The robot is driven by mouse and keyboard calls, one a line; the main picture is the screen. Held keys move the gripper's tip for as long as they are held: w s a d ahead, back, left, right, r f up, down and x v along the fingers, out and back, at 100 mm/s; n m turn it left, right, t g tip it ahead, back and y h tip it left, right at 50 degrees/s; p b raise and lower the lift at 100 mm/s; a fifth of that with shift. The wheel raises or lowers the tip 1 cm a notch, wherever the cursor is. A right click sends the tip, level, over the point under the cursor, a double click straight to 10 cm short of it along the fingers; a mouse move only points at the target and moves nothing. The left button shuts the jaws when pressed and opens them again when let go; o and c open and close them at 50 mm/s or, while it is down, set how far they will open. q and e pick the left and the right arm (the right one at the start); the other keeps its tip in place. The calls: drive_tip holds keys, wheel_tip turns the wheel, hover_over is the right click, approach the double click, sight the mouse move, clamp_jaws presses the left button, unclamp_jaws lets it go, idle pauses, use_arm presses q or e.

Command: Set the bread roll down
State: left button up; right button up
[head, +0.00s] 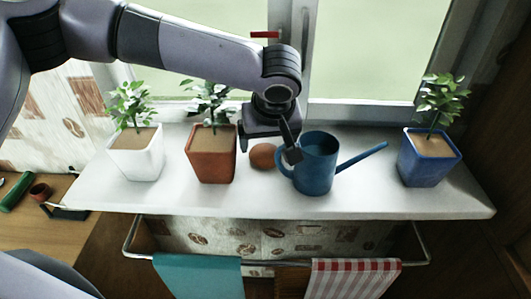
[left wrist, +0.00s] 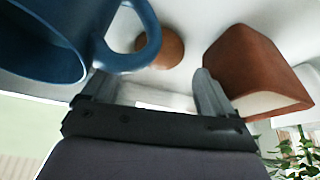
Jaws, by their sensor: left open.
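The bread roll (head: 263,157) is a small brown round on the white windowsill (head: 310,203), between the terracotta pot and the blue watering can. It also shows in the left wrist view (left wrist: 163,48), beyond the fingertips and partly behind the can's handle. My left gripper (head: 268,149) is open above and around the roll's place, pointing down, with nothing between its fingers. In the left wrist view its two fingers (left wrist: 152,82) stand wide apart. One finger is close to the watering can's handle. My right gripper is not in view.
The blue watering can (head: 317,165) stands right of the roll, its spout pointing right. A terracotta pot (head: 211,156) and a white pot (head: 136,155) stand left; a blue pot (head: 428,160) stands far right. Towels hang on a rail below. Sill between can and blue pot is mostly clear.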

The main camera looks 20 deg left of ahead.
sight(265, 150)
use_arm(q)
drive_tip(key=shift+p+x, duration=0.4)
drive_tip(key=shift+x, duration=2.3)
drive_tip(key=shift+w, duration=0.1)
drive_tip(key=shift+c, duration=0.3)
drive_tip(key=c, duration=0.8)
drive_tip(key=shift+r, duration=0.1)
